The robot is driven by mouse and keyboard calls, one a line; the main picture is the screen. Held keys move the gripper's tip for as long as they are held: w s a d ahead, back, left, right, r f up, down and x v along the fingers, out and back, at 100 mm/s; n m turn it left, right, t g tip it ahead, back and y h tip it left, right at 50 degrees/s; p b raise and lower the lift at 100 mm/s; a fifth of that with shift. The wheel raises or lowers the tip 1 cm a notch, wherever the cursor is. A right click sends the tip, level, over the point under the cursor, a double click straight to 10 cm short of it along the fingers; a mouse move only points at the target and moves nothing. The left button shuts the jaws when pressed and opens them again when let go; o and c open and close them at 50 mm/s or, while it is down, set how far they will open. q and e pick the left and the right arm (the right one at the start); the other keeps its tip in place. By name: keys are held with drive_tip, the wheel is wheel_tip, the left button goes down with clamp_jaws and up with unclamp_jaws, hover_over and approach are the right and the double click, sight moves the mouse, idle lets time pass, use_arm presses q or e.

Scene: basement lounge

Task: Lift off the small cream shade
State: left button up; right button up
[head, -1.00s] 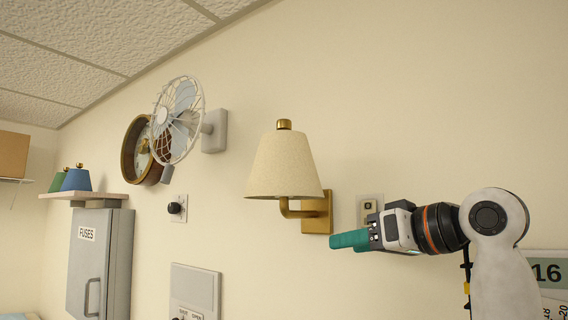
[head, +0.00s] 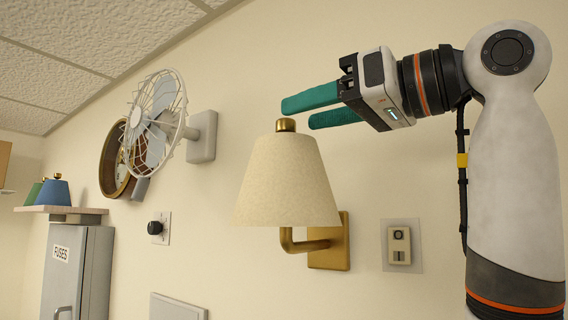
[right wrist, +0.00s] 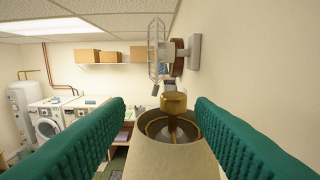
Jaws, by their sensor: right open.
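The small cream shade (head: 287,185) sits upright on a brass wall lamp (head: 329,247), with a brass knob (head: 286,125) on its top. My right gripper (head: 308,108) is open, its two teal fingers pointing left just above the knob, close to the wall. In the right wrist view the cream shade (right wrist: 172,160) and its brass knob (right wrist: 173,103) lie ahead, between the two spread fingers (right wrist: 160,125). I cannot tell from the pictures that any finger touches the shade. My left gripper is not in view.
A caged wall fan (head: 158,118) and a round clock (head: 113,160) are to the left. A shelf (head: 62,212) holds a blue shade (head: 56,193) and a green one above a fuse cabinet (head: 75,275). A wall switch (head: 399,245) is right of the lamp.

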sight(294, 122)
drive_tip(key=w, duration=0.1)
drive_tip(key=w+a+p, duration=0.1)
drive_tip(key=w+p, duration=0.1)
drive_tip(key=shift+a, duration=0.3)
drive_tip(key=shift+p+x, duration=0.45)
drive_tip(key=shift+x, duration=0.55)
drive_tip(key=shift+a+f, duration=0.1)
drive_tip(key=shift+a, duration=0.25)
drive_tip(key=shift+w+f, duration=0.1)
drive_tip(key=shift+w, duration=0.05)
drive_tip(key=shift+d, duration=0.1)
drive_tip(key=c, duration=0.4)
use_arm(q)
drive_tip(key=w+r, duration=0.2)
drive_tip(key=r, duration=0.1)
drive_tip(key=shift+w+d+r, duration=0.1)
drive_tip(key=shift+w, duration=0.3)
use_arm(e)
clamp_jaws()
